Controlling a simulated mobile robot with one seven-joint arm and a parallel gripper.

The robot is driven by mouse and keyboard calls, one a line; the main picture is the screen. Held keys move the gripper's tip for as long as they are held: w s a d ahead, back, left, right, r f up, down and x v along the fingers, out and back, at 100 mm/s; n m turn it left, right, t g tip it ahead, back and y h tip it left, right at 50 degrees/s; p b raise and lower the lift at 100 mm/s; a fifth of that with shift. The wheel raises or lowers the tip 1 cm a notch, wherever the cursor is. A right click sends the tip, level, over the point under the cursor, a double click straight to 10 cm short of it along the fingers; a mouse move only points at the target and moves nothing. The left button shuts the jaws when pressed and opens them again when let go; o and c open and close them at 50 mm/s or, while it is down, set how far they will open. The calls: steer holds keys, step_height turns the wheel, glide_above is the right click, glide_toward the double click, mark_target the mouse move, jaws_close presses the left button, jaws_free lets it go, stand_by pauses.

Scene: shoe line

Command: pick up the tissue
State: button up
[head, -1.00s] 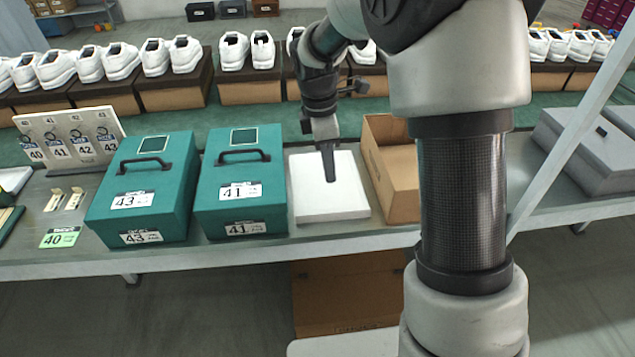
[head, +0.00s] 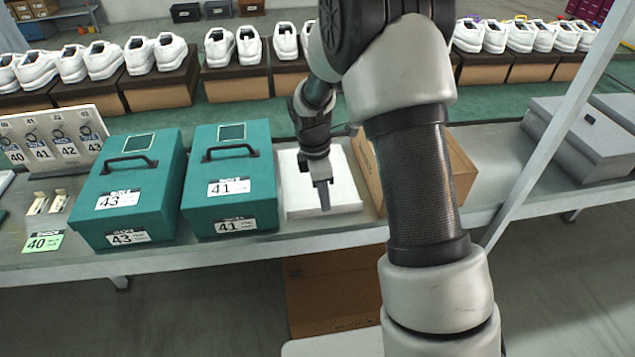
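A flat white square stack (head: 347,187), which looks like the tissue, lies on the grey bench between a green case and an open brown box. My gripper (head: 323,196) points down over the front middle of the stack. Its fingers line up in this view, so I cannot tell whether they are open or shut. I also cannot tell whether the tips touch the stack. The gripper and wrist hide part of the stack.
Two green cases with black handles, labelled 43 (head: 130,190) and 41 (head: 230,205), stand left of the stack. The brown box (head: 366,172) is close on its right, partly behind my arm. White shoes (head: 155,55) on boxes line the back. A grey post (head: 545,150) rises at right.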

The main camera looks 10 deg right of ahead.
steer(key=f, duration=0.4)
steer(key=shift+w+d+f+b, duration=0.2)
steer(key=shift+w+f+b, duration=0.05)
steer(key=shift+b, duration=0.1)
jaws_close()
steer(key=shift+r, duration=0.15)
